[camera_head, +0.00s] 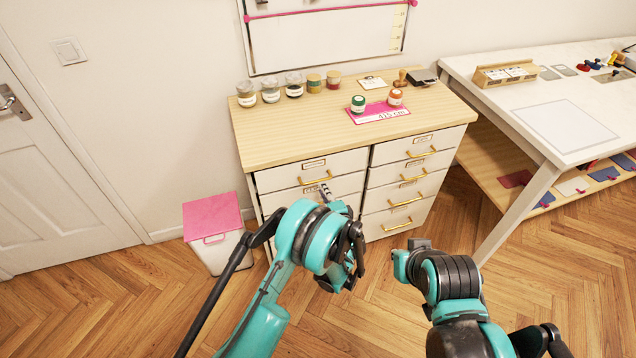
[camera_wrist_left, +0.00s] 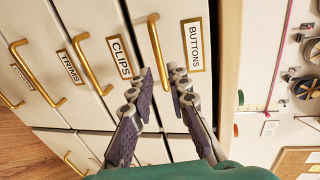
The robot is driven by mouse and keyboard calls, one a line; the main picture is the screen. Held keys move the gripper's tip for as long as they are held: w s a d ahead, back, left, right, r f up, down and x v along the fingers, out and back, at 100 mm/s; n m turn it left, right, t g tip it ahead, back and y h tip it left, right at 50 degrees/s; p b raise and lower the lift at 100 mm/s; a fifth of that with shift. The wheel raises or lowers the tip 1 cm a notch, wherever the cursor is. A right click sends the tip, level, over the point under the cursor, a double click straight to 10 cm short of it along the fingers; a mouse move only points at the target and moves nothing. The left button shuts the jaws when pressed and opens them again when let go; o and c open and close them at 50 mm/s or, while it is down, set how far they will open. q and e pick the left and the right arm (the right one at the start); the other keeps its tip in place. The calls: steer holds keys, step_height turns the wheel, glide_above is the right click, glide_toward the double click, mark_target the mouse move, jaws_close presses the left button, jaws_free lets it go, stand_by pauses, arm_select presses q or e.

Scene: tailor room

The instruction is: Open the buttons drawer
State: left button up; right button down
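The buttons drawer (camera_head: 275,180) is the top drawer of the left column in the wooden-topped cabinet. It looks shut. Its white front, BUTTONS label (camera_wrist_left: 195,46) and gold handle (camera_wrist_left: 155,42) show sideways in the left wrist view. My left gripper (camera_wrist_left: 163,75) is open, its fingertips apart on either side of one end of that handle. I cannot tell whether they touch it. In the head view the left gripper (camera_head: 325,191) is just below the handle (camera_head: 316,181), partly hidden by my wrist. My right gripper (camera_head: 418,245) is low in front of the right column; its fingers are unclear.
The CLIPS drawer handle (camera_wrist_left: 95,65) lies close beside the gripper. Jars (camera_head: 270,92) and a pink card (camera_head: 378,113) stand on the cabinet top (camera_head: 330,130). A pink-lidded bin (camera_head: 212,215) is at left, a white table (camera_head: 500,105) at right. The floor in front is clear.

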mark_target(318, 181)
arm_select(q)
steer(key=b+x, duration=0.1)
steer(key=x, duration=0.5)
steer(key=shift+w+a+b, duration=0.1)
steer(key=shift+w+b, duration=0.05)
steer(key=shift+b, duration=0.2)
jaws_close()
